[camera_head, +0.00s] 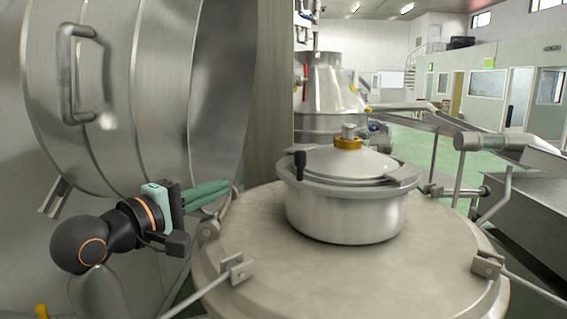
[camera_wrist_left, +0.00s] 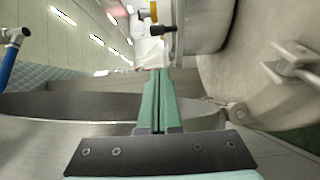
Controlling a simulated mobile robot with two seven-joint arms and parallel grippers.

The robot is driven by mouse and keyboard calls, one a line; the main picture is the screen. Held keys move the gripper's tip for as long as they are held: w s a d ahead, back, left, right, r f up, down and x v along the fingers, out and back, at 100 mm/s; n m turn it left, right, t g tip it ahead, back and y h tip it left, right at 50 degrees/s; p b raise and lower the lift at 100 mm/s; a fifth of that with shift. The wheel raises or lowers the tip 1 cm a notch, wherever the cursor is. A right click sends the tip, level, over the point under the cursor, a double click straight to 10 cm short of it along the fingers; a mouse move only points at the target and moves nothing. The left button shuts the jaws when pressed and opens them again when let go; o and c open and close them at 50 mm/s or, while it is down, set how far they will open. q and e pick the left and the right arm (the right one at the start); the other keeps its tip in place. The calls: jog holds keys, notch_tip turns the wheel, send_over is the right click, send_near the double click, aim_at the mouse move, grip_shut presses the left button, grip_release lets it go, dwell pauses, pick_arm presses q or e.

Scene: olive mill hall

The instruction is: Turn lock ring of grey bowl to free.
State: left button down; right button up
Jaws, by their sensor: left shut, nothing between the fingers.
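The grey bowl (camera_head: 345,216) is a round metal vessel on top of a large round metal lid (camera_head: 265,262) in the head view. Its lock ring (camera_head: 290,170) runs around the rim and has a black knob (camera_head: 300,165) standing up at the left front. A domed cover with a yellow collar (camera_head: 348,143) sits inside the ring. In the left wrist view the bowl (camera_wrist_left: 207,25) shows at the top, partly cut off, with the black knob (camera_wrist_left: 169,29) beside it. My left gripper (camera_head: 227,187) is shut and empty, left of the bowl and apart from it. My right gripper is out of view.
A big metal drum with a handle (camera_head: 68,75) stands close at the left, behind my left arm. Clamp brackets (camera_head: 237,270) and rods stick out around the lid's edge. A metal trough (camera_head: 530,215) lies at the right. The air between gripper and bowl looks clear.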

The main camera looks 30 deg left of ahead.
pick_arm(q)
jog(key=w+p, duration=0.3)
jog(key=w, duration=1.7)
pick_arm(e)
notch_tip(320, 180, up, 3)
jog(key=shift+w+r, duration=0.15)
pick_arm(q)
jog(key=shift+d, duration=0.2)
